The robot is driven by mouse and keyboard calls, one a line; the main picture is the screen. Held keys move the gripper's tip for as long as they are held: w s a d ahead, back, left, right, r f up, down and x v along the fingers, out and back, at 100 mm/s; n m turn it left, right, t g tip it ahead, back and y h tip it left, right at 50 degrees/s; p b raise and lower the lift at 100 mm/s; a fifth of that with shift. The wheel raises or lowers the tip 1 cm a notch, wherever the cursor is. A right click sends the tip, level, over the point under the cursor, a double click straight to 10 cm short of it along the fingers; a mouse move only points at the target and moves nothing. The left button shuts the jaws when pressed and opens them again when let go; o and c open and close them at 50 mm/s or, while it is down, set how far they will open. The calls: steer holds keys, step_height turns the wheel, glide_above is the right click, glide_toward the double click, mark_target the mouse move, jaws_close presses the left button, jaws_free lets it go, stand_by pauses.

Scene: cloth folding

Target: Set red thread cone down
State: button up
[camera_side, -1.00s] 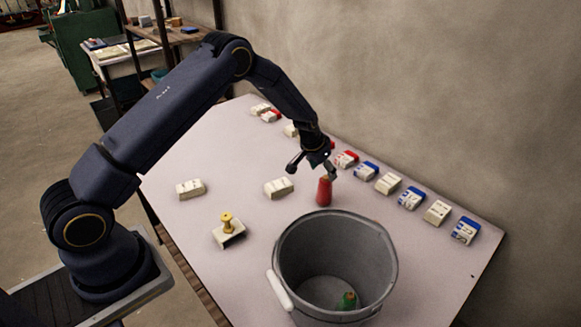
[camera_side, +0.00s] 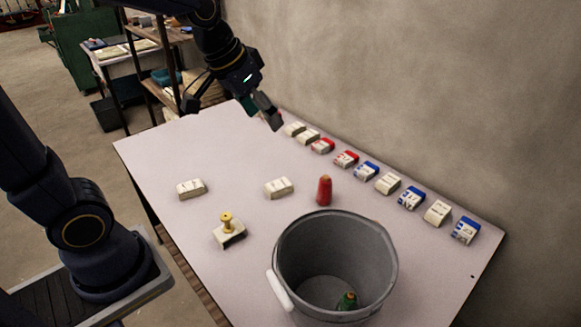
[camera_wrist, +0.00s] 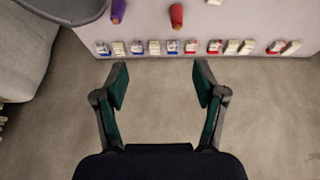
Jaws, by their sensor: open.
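The red thread cone (camera_side: 324,190) stands upright on the table, just behind the grey bucket in the side view. In the wrist view the red cone (camera_wrist: 176,16) shows near the top edge. My gripper (camera_side: 231,110) is raised above the far left part of the table, well apart from the cone. In the wrist view my gripper (camera_wrist: 160,85) has its fingers wide apart with nothing between them.
The grey bucket (camera_side: 283,268) holds a green cone (camera_side: 347,301). A yellow spool (camera_side: 227,222) stands on a small block. A row of boxes (camera_side: 388,183) lines the wall side. A purple cone (camera_wrist: 118,11) shows in the wrist view.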

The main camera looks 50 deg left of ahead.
steer(key=s, duration=1.3)
steer(key=shift+s+d, duration=0.2)
steer(key=shift+s, duration=0.15)
steer(key=shift+r, duration=0.1)
